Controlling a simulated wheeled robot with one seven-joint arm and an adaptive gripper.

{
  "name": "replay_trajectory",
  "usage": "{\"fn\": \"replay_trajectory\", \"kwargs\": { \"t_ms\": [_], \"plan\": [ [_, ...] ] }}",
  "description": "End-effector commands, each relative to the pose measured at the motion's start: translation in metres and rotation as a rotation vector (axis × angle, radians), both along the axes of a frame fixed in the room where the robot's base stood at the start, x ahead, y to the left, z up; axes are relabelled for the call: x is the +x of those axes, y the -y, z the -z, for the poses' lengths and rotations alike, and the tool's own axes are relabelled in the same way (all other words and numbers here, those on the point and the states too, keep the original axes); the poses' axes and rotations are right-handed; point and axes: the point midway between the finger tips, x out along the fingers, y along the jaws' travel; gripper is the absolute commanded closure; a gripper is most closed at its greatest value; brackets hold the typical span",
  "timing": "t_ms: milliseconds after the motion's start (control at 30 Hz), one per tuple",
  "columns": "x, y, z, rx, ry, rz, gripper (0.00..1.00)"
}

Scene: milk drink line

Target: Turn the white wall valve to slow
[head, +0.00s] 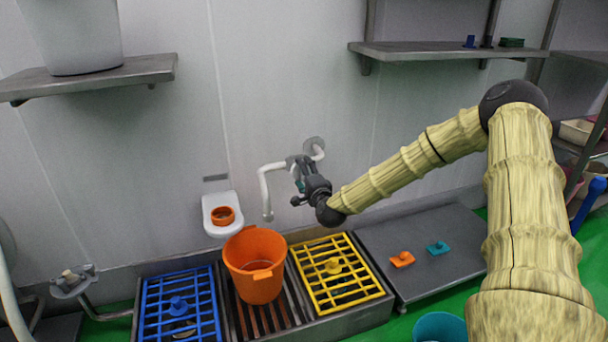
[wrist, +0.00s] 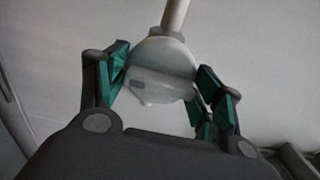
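The white wall valve (wrist: 160,65) shows in the wrist view as a rounded body with a flat bar across its face, slightly tilted from level. A pipe joins it from above. In the head view it is mostly hidden behind my gripper (head: 299,172), on the white bent pipe (head: 264,185) that leaves the wall. My gripper (wrist: 163,62) is open, with its teal-padded fingers on either side of the valve. The pads are very close to its sides; I cannot tell whether they touch it. No slow mark is readable in either view.
Below the pipe, an orange bucket (head: 257,283) stands between a blue grate (head: 150,317) and a yellow grate (head: 364,292). A white wall holder (head: 209,204) with an orange ring is left of the pipe. Shelves (head: 440,50) hang above right. The wall around the valve is clear.

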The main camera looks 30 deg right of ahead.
Motion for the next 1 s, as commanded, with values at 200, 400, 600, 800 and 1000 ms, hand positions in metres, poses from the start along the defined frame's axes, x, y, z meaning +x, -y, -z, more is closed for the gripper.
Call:
{"fn": "replay_trajectory", "kwargs": {
  "t_ms": [200,400,600,800,1000],
  "plan": [
    [-0.0003,0.0003,0.0,-0.014,-0.004,0.0,0.57],
    [-0.0001,-0.0002,-0.0018,-0.093,-0.023,-0.001,0.57],
    [-0.0003,-0.0006,-0.0025,-0.224,-0.056,-0.002,0.57],
    [-0.0005,-0.0001,-0.0012,-0.353,-0.088,-0.001,0.57],
    [-0.0005,0.0006,-0.0006,-0.45,-0.11,0.0,0.57]
  ]
}}
